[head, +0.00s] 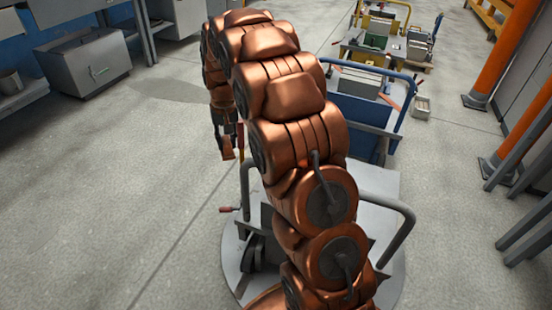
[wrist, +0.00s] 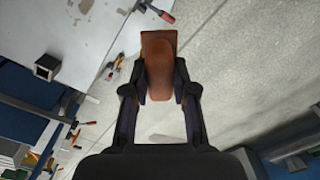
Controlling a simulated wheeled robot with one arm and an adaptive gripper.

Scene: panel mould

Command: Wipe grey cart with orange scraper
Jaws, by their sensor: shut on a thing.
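The orange scraper (wrist: 159,62) is held between the two dark fingers of my gripper (wrist: 160,88) in the wrist view. In the head view my gripper (head: 227,133) hangs down left of my arm, with the scraper (head: 227,150) below it, seen against the floor. The grey cart (head: 378,186) has grey tube handles and stands behind my arm, which hides much of its top. In the wrist view a pale, scuffed flat surface, apparently the grey cart's top (wrist: 75,25), lies left of the scraper. The scraper appears apart from it.
A red-handled tool (head: 228,209) sticks out at the cart's left side. A blue cart (head: 358,108) stands beyond, with a yellow cart (head: 378,28) farther back. Orange posts (head: 505,62) stand at right. Open floor (head: 110,190) lies at left. A dark square box (wrist: 47,67) sits on the pale surface.

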